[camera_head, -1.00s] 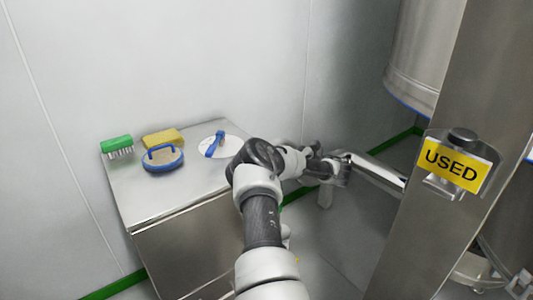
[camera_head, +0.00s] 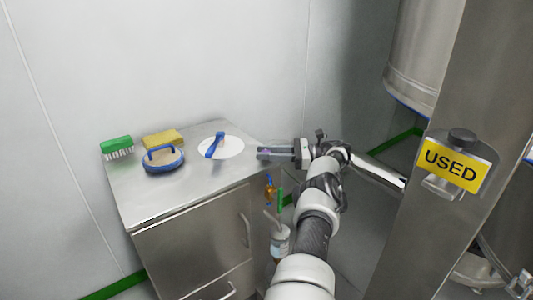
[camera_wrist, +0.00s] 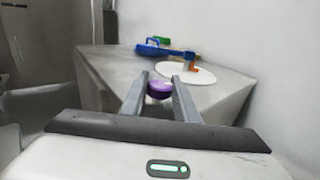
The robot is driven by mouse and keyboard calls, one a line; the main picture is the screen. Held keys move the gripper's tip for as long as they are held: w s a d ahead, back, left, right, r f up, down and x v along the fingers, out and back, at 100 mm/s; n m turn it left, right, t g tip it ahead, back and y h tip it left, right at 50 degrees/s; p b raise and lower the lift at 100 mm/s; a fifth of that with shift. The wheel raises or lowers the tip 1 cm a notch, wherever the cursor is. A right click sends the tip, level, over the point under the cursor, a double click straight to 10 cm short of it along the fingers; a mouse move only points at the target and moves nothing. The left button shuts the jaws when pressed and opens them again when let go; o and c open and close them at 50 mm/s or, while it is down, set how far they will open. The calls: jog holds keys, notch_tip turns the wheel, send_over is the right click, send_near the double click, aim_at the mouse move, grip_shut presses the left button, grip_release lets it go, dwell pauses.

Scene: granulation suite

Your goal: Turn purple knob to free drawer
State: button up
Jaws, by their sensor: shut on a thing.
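A purple knob (camera_wrist: 160,89) shows between my fingers in the wrist view, near their tips. My gripper (camera_head: 262,153) is shut on it, reaching in from the right at the right edge of the steel cabinet top (camera_head: 190,193). In the wrist view my gripper (camera_wrist: 161,82) points toward the cabinet top. The cabinet front has a door (camera_head: 195,245) with an upright handle (camera_head: 245,230). Below it is a drawer-like front with a handle (camera_head: 228,291), partly cut off. The knob's mount is hidden by my fingers.
On the cabinet top are a green brush (camera_head: 117,146), a yellow sponge (camera_head: 163,139), a blue-handled round pad (camera_head: 163,158) and a white disc (camera_head: 232,148) with a blue tool. A bottle (camera_head: 279,241) hangs at its right side. A steel column (camera_head: 415,220) stands right.

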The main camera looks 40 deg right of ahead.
jog(key=shift+w, duration=0.1)
dwell(0.5)
jog(key=o, duration=1.1)
